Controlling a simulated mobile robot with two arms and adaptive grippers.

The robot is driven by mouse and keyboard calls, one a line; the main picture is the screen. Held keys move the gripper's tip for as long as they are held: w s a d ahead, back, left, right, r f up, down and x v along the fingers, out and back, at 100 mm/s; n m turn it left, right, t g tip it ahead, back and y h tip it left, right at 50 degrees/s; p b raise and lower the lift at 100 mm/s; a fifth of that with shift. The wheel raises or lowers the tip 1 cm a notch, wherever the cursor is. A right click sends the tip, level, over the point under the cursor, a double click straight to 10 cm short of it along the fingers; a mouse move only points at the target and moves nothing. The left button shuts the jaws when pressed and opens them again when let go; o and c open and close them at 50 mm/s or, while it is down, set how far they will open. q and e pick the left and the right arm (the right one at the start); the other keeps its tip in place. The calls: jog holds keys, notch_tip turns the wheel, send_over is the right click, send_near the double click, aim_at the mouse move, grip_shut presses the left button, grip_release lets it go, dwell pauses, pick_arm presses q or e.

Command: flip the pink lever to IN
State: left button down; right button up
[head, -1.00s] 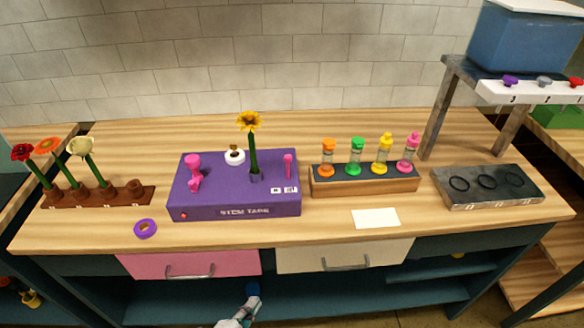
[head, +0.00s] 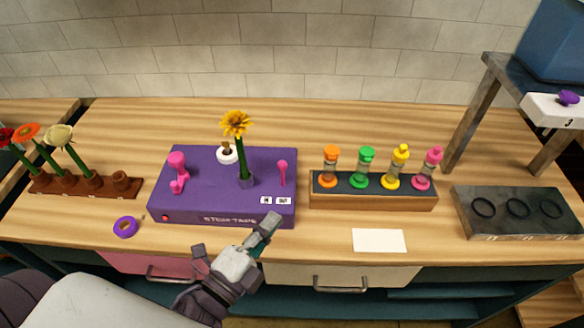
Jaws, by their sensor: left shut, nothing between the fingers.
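The pink lever (head: 283,174) is a thin stick with a round knob, on the right part of the purple STEM TAPE box (head: 215,207). It stands about upright in the picture, behind the white OUT label (head: 283,201). The white IN label (head: 266,200) is just left of that. My left gripper (head: 268,224) is shut and empty, in front of the box's front right edge, pointing up and right toward the labels. It appears apart from the lever. My right gripper is not in view.
A yellow flower (head: 238,145) stands in the box, left of the lever. A pink holder-like part (head: 178,172) and a white tape roll (head: 227,154) are also on the box. A rack of coloured vials (head: 373,197) stands right. A purple ring (head: 125,227) lies front left.

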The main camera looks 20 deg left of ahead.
aim_at(283, 175)
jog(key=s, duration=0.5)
pick_arm(q)
jog(key=p+x, duration=0.1)
jog(key=x, duration=0.2)
jog(key=a+p+x, duration=0.1)
jog(key=p+x, duration=0.1)
jog(key=x, duration=0.2)
jog(key=a+p+x, duration=0.1)
jog(key=p+x, duration=0.1)
jog(key=x, duration=0.1)
jog(key=shift+w+a, duration=0.1)
jog(key=shift+w, duration=0.4)
jog(key=shift+w+a+f+p, duration=0.1)
jog(key=shift+w+a+p, duration=0.1)
jog(key=shift+a+p, duration=0.3)
jog(key=shift+a+f, duration=0.1)
jog(key=shift+a, duration=0.05)
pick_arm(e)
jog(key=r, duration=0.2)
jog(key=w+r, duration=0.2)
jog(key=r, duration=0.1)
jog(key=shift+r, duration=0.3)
pick_arm(q)
jog(key=shift+b, duration=0.3)
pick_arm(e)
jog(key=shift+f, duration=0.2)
